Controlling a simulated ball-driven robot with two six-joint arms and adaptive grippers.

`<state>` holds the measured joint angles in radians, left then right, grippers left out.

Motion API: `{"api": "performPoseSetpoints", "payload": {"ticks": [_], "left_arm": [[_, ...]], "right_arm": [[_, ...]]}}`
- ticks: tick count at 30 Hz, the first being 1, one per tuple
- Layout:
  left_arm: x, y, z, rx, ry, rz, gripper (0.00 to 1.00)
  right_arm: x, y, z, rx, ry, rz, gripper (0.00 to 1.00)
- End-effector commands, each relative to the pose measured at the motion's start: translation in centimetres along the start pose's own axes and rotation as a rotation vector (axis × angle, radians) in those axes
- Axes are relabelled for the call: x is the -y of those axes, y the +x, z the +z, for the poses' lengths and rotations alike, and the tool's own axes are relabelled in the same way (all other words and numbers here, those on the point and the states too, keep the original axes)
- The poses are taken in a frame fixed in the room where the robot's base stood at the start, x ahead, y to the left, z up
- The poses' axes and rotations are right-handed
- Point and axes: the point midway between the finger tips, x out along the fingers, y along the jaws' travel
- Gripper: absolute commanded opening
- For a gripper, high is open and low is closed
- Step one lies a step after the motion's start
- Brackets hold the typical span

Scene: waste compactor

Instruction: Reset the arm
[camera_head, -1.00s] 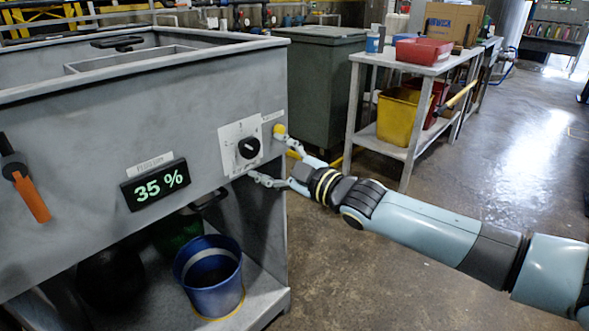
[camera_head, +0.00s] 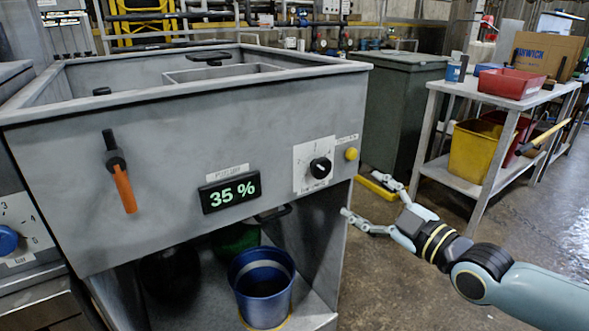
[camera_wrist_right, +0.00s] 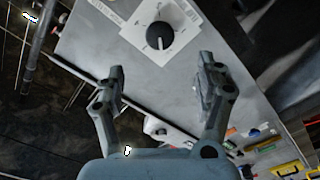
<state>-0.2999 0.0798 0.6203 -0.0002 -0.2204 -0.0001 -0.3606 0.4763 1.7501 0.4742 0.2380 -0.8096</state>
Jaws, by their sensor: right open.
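My right arm comes in from the right in the head view. Its gripper (camera_head: 362,196) is open and empty, low and to the right of the compactor's front panel, apart from it. The right wrist view shows the two spread fingers (camera_wrist_right: 160,100) with the black dial (camera_wrist_right: 159,36) on its white plate beyond them. The grey compactor (camera_head: 150,200) carries an orange-handled lever (camera_head: 122,180), a display (camera_head: 229,192) reading 35 %, the same dial (camera_head: 320,168) and a yellow button (camera_head: 351,154). My left gripper is not in view.
A blue bucket (camera_head: 264,290) stands on the shelf under the compactor. A grey-green bin (camera_head: 400,110) stands behind. A metal table (camera_head: 440,172) with a red tray (camera_head: 511,83) and yellow bin (camera_head: 476,150) is at the right.

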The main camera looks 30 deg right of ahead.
Motion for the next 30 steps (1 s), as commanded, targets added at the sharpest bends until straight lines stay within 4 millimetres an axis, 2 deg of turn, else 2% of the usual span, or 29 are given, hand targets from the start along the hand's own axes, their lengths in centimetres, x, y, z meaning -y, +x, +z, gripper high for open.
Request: {"api": "performPoseSetpoints", "payload": {"ticks": [6, 7, 11, 14, 15, 18, 20, 21, 23, 24, 26, 27, 30], "left_arm": [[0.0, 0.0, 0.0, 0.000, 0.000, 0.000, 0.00], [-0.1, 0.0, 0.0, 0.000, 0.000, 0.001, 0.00], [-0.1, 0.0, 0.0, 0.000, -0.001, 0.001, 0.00], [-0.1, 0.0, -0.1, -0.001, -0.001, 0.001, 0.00], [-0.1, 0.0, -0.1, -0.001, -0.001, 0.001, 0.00], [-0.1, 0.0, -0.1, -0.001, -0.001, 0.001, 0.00], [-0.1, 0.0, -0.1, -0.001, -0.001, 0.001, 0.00], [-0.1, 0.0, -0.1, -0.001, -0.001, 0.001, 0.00], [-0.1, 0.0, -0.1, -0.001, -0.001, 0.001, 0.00], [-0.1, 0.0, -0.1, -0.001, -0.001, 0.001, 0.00], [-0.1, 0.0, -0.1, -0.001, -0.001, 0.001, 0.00], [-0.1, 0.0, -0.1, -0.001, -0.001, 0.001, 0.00], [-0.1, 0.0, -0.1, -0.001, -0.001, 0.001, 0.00]], "right_arm": [[0.3, 0.2, -0.2, 0.002, 0.019, 0.010, 0.71], [0.9, 0.0, 0.5, 0.020, 0.031, 0.011, 0.71], [5.0, -1.4, 5.5, 0.145, 0.055, -0.028, 0.71], [10.2, -4.0, 10.9, 0.295, 0.105, -0.101, 0.71], [12.5, -5.5, 13.0, 0.359, 0.131, -0.136, 0.71], [18.3, -9.8, 17.4, 0.521, 0.206, -0.221, 0.71], [21.8, -12.8, 19.6, 0.619, 0.253, -0.273, 0.71], [24.0, -15.0, 20.9, 0.685, 0.285, -0.305, 0.71], [27.3, -18.6, 22.4, 0.786, 0.332, -0.355, 0.71], [29.4, -21.1, 23.2, 0.854, 0.365, -0.386, 0.71], [32.4, -25.1, 24.1, 0.958, 0.410, -0.431, 0.71], [34.1, -27.7, 24.5, 1.027, 0.437, -0.458, 0.71], [37.5, -34.0, 25.1, 1.187, 0.494, -0.512, 0.71]]}}
